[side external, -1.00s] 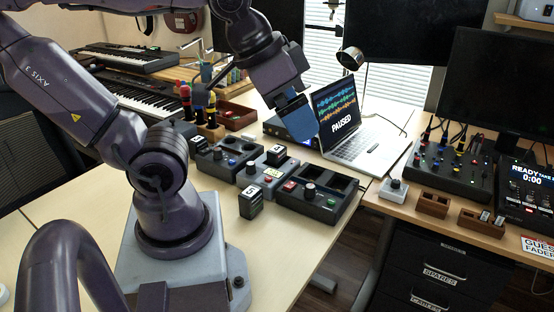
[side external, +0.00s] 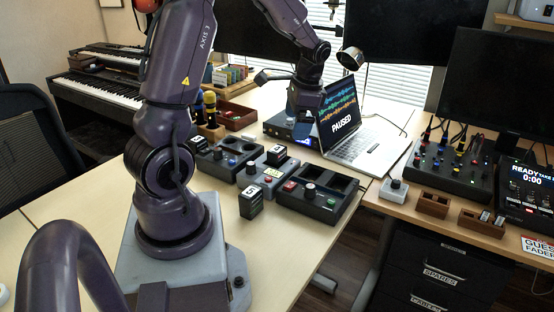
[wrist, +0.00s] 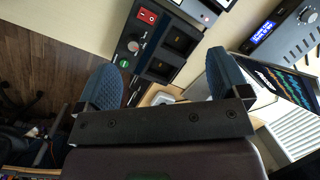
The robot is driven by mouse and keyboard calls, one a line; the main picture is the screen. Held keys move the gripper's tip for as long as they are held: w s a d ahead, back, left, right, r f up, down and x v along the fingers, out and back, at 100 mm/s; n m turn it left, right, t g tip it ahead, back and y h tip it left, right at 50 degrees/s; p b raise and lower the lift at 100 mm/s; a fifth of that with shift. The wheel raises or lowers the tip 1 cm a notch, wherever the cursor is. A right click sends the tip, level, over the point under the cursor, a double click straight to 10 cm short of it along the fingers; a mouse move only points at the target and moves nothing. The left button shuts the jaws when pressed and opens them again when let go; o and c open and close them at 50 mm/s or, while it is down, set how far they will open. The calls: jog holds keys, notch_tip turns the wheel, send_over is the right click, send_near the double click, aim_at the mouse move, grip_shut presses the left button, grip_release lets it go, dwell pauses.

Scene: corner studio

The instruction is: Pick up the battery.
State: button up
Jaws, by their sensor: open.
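My gripper (side external: 303,128) hangs over the back of the desk, in front of the laptop, with its blue fingers pointing down. In the wrist view my gripper (wrist: 165,84) has its two blue pads wide apart with nothing between them. No object is plainly marked as the battery. Small silver-topped pieces (side external: 486,216) sit in a wooden tray (side external: 468,226) at the right, too small to identify. A black block labelled 5 (side external: 250,203) stands on the desk's front part, and other numbered blocks (side external: 277,152) sit on the devices behind it. My gripper touches none of these.
A black device with two empty recesses (side external: 318,196) stands near the desk edge; it also shows in the wrist view (wrist: 160,42). An open laptop (side external: 362,140) stands behind it. A second wooden tray (side external: 433,204) and a mixer (side external: 450,172) are right.

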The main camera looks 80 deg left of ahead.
aim_at(277, 148)
jog(key=w+a+f+m+g+y, duration=0.1)
jog(key=a+f+m, duration=0.3)
jog(key=a+m, duration=0.5)
jog(key=shift+n, duration=0.4)
jog(key=x, duration=0.3)
jog(key=a+x, duration=0.1)
jog(key=x, duration=0.3)
jog(key=shift+s+a, duration=0.1)
jog(key=shift+a, duration=0.05)
jog(key=shift+x, duration=2.9)
jog(key=shift+a, duration=0.15)
jog(key=c, duration=1.3)
jog(key=shift+r, duration=0.1)
